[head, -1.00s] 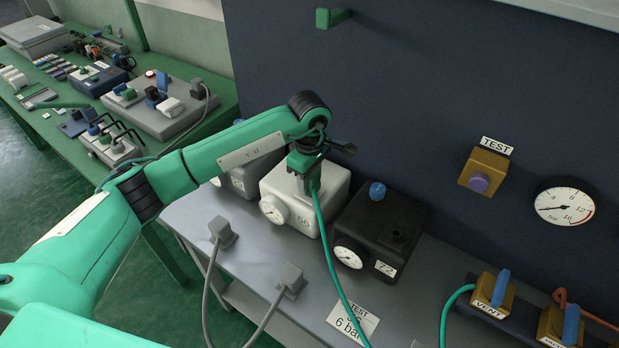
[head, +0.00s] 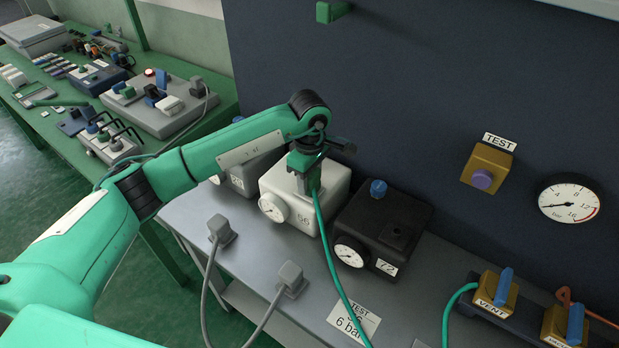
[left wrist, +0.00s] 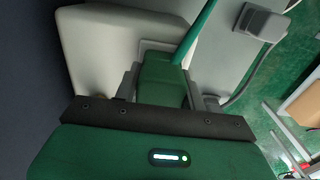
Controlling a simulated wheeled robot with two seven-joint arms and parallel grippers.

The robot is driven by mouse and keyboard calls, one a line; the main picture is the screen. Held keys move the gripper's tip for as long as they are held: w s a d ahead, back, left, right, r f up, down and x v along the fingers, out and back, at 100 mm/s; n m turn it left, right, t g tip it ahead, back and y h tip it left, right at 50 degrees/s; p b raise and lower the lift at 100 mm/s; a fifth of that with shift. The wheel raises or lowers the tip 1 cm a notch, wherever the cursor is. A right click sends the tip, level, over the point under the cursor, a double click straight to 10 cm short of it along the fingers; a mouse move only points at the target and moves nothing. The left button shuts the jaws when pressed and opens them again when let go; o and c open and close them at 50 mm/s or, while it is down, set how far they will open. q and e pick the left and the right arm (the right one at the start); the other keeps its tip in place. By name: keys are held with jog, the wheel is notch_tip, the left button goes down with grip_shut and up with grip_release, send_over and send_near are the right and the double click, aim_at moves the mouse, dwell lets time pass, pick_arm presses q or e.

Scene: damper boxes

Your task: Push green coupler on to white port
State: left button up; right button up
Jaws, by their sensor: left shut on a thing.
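The white box (head: 333,186) with a round gauge (head: 273,208) on its front stands on the grey bench. My left gripper (head: 305,185) points down over its top and is shut on the green coupler (head: 314,182), from which a green hose (head: 330,260) runs down to the front. In the left wrist view the coupler (left wrist: 162,80) sits between the two fingers, in front of the white box (left wrist: 90,45). The white port is hidden behind the gripper and coupler, so I cannot tell whether they touch. My right gripper is not in view.
A black box (head: 385,215) with a blue knob stands close to the right of the white box. A grey box (head: 235,182) stands to its left. Two grey plugs with cables (head: 291,278) rest on the bench front. The dark wall panel (head: 400,90) rises behind.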

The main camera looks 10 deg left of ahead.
pick_arm(q)
jog(key=shift+f, duration=0.1)
jog(key=o, duration=1.2)
jog(key=shift+b, duration=0.3)
